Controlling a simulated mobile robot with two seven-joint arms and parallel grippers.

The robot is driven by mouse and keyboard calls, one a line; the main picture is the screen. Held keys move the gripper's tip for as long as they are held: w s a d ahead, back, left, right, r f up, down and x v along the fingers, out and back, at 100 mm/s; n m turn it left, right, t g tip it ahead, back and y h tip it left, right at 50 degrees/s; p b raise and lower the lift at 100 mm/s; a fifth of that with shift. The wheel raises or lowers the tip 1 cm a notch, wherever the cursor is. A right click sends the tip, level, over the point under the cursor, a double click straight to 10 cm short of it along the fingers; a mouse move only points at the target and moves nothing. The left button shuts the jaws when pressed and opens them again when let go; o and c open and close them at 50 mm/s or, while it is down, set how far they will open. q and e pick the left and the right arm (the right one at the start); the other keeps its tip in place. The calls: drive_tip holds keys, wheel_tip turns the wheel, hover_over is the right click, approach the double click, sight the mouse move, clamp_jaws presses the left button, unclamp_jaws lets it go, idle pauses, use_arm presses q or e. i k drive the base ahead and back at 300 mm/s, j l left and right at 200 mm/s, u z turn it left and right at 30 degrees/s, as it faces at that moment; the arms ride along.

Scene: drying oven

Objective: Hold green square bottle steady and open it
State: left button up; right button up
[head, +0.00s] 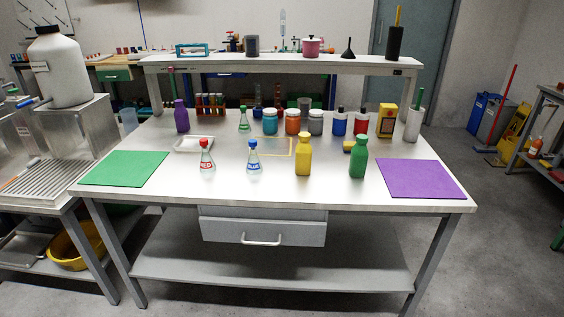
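A green bottle (358,160) with a green cap stands upright near the front right of the steel table (230,194). Its cap appears to be on. Its body looks squarish, but it is small in the picture. Neither of my grippers is in view, and nothing is touching the bottle.
A yellow bottle (303,158) stands left of it, and a small yellow item (348,146) lies just behind. A purple mat (421,179) lies to the right, a green mat (124,169) far left. Jars line the back.

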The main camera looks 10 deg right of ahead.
sight(360, 154)
drive_tip(key=i+l, duration=0.2)
drive_tip(key=l, duration=0.2)
drive_tip(key=i+l, duration=0.2)
drive_tip(key=l, duration=0.15)
drive_tip(key=i+l+z, duration=0.1)
drive_tip(key=l, duration=0.3)
drive_tip(key=i+l, duration=0.3)
drive_tip(key=l, duration=0.1)
